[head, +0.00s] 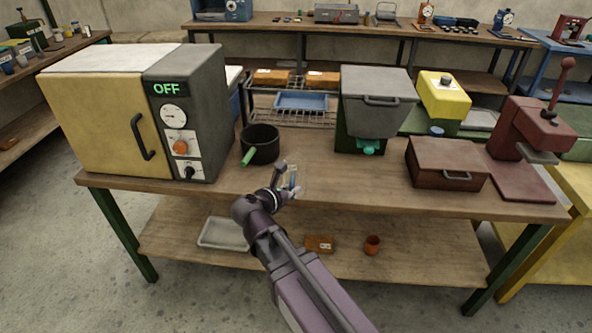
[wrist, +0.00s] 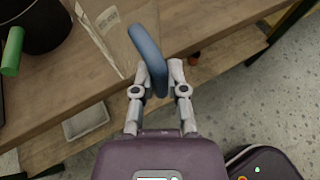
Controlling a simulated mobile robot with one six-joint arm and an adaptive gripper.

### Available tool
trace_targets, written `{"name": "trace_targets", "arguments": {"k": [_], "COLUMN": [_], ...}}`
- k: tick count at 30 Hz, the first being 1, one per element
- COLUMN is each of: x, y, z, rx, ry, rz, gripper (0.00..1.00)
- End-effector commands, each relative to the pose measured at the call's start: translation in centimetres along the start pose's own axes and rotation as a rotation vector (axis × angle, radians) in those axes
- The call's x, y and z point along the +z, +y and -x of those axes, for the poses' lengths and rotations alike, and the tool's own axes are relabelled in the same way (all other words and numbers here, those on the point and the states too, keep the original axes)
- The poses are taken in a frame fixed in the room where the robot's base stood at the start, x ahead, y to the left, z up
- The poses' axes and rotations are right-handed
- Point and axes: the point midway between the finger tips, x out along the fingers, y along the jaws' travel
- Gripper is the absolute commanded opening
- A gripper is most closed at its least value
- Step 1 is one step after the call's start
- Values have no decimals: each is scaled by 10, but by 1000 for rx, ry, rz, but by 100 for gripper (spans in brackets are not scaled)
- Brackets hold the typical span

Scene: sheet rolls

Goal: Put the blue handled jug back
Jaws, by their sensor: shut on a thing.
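The jug has a blue handle (wrist: 148,58) and what looks like a clear body (wrist: 100,40), hard to make out against the wood. My gripper (wrist: 157,82) is shut on the handle, with one finger on each side of it. In the head view my gripper (head: 286,178) is at the front edge of the workbench (head: 330,190), and the blue handle (head: 293,178) shows small between the fingers. I cannot tell whether the jug touches the bench top or hangs just above it.
A black pot (head: 262,143) with a green handle stands behind, left of my gripper. An oven (head: 110,120) reading OFF is at left. A grey-lidded machine (head: 377,105), a brown box (head: 447,165) and a red press (head: 520,150) stand right. A wire rack (head: 285,115) is behind.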

Motion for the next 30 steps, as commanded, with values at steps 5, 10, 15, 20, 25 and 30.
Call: {"name": "trace_targets", "arguments": {"k": [5, 10, 15, 20, 25, 30], "x": [1, 3, 7, 13, 20, 28], "y": [-3, 0, 13, 30, 48, 66], "z": [-3, -8, -25, -49, -75, -100], "rx": [-5, -7, -8, -8, -9, -9], "ry": [0, 0, 0, 0, 0, -1], "rz": [-2, -3, -3, -4, -4, -3], "gripper": [0, 0, 0, 0, 0, 0]}}
